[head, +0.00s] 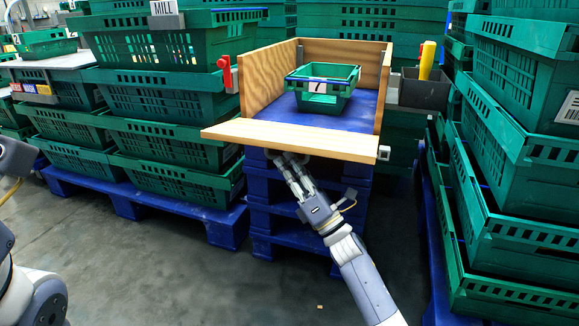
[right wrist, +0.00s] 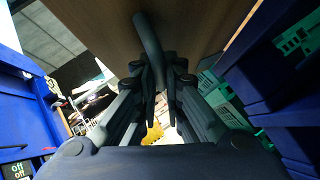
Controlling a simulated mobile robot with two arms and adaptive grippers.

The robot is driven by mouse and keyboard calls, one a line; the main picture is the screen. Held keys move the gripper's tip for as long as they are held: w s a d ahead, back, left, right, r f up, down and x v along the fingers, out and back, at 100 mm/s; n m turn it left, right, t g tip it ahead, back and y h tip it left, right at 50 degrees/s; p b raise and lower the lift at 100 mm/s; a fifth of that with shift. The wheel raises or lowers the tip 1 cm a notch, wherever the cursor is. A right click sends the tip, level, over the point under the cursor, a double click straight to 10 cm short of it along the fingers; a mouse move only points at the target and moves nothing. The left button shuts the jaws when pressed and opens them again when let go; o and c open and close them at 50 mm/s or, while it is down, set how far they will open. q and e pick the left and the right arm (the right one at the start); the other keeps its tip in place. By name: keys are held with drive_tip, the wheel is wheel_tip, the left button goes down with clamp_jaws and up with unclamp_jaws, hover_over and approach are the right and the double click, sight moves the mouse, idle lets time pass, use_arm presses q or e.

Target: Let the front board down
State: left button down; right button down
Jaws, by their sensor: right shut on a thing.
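The front board (head: 290,138) is a pale wooden panel at the front of a wooden box on blue pallets. It is tipped outward and lies roughly level, its near edge jutting past the box. My right gripper (head: 285,160) is under the board and comes up from the lower right. In the right wrist view, the fingers (right wrist: 158,82) are shut on a dark curved handle (right wrist: 147,40) on the brown face of the board (right wrist: 185,25). Of my left arm only links show at the left edge; its gripper is out of view.
A small green crate (head: 323,97) with a number label stands on the blue floor (head: 355,118) inside the box. A red latch (head: 225,72) is at the left side, and a grey holder (head: 424,90) with a yellow-handled tool at the right. Green crate stacks flank both sides.

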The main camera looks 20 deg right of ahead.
drive_tip(key=shift+d, duration=0.1)
drive_tip(key=c, duration=1.7)
unclamp_jaws()
drive_tip(key=shift+w, duration=0.1)
drive_tip(key=shift+f, duration=0.15)
drive_tip(key=v, duration=1.2)
